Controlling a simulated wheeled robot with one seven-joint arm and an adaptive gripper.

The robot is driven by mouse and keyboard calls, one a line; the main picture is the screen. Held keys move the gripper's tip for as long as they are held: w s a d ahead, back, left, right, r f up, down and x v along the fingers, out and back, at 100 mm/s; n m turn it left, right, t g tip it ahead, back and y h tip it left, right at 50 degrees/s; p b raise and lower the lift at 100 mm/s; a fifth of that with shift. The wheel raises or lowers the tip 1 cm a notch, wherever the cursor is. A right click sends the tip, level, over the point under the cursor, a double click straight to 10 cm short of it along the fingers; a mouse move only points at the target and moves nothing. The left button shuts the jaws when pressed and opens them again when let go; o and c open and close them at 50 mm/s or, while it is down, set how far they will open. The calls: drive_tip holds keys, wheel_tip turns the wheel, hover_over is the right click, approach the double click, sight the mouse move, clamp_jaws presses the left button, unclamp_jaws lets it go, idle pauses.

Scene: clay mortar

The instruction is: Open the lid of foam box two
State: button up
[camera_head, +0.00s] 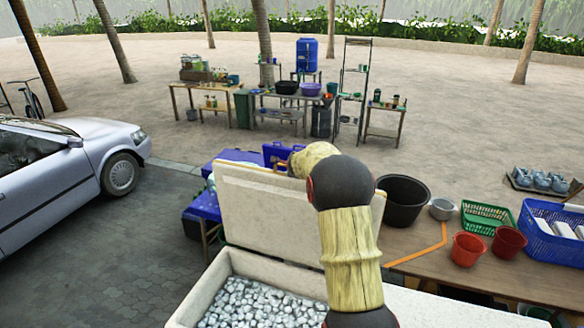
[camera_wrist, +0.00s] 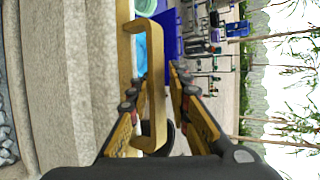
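The foam box (camera_head: 198,297) is at the bottom of the head view, open at its left part and filled with pale ice-like lumps (camera_head: 262,303). Its lid (camera_head: 262,212) stands raised, close to upright, along the far side of the box. I cannot read a number on it. In the wrist view the lid (camera_wrist: 105,70) runs up and down the picture, with a yellow handle (camera_wrist: 158,95) at its edge. My gripper (camera_wrist: 157,90) has its fingers apart, one on either side of the handle in the picture; contact is not clear. My arm hides the gripper in the head view.
On the wooden table at the right (camera_head: 480,280) are a black tub (camera_head: 403,203), two red pots (camera_head: 467,250), a green basket (camera_head: 487,218) and a blue crate (camera_head: 550,218). A blue box (camera_head: 205,205) is behind the lid. A silver car (camera_head: 60,165) is at the left.

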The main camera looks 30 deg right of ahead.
drive_tip(key=o, duration=0.4)
drive_tip(key=shift+a+r, duration=0.1)
drive_tip(key=shift+r, duration=0.25)
drive_tip(key=shift+o, duration=0.2)
drive_tip(key=shift+f, duration=0.15)
drive_tip(key=shift+s, duration=0.15)
drive_tip(key=v, duration=1.1)
drive_tip(key=shift+s, duration=0.3)
drive_tip(key=shift+a, duration=0.1)
